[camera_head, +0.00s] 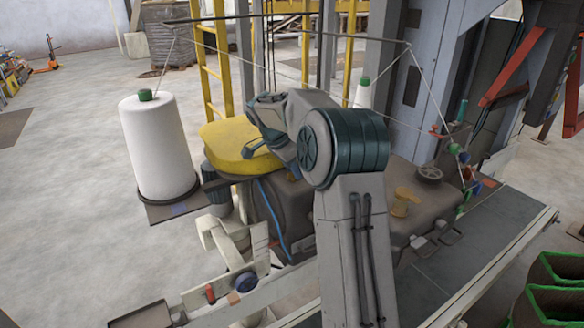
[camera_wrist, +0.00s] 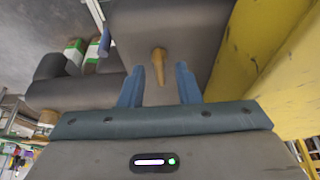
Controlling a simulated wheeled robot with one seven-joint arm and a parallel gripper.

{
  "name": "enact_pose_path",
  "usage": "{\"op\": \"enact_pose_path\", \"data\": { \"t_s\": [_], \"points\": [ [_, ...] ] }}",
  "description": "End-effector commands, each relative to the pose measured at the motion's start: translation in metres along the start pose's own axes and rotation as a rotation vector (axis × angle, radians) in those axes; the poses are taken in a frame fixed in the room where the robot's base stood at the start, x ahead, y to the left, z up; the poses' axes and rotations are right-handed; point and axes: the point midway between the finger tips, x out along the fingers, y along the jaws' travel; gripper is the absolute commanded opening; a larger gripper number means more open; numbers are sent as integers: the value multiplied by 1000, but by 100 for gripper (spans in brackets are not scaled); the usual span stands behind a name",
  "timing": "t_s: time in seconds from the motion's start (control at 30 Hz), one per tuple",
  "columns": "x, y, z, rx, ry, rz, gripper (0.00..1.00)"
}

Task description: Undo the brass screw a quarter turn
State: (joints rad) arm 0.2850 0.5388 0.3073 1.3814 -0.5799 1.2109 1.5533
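The brass screw (camera_wrist: 159,62) shows in the wrist view as a small tapered golden piece standing out from a dark grey body (camera_wrist: 165,25). My gripper (camera_wrist: 159,72) is open, with one blue finger on each side of the screw. A gap shows between the screw and both fingers, so neither touches it in this view. In the head view my gripper (camera_head: 268,148) is beside the yellow cover (camera_head: 238,143), partly hidden by my arm. I cannot make out the screw there.
The yellow cover fills the right of the wrist view (camera_wrist: 285,75), close to my gripper. A white thread cone (camera_head: 160,150) stands at left on a small plate. A brass-coloured knob (camera_head: 401,203) sits on the grey machine housing. A conveyor (camera_head: 480,250) runs at right.

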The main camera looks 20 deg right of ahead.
Motion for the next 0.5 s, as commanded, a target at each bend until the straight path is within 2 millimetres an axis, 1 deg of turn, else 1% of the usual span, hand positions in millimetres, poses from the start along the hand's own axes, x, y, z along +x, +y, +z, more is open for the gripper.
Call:
{"op": "enact_pose_path", "data": {
  "t_s": [0.07, 0.1, 0.17, 0.2, 0.5],
  "points": [
    [0, 0, 0, 0, 0, 0, 30],
    [0, 0, 0, 0, 0, 0, 27],
    [0, 0, 0, 0, 0, 0, 11],
    [0, 0, 0, 0, 0, 0, 0],
    [0, 0, 0, -9, 1, -4, 0]
  ]
}}
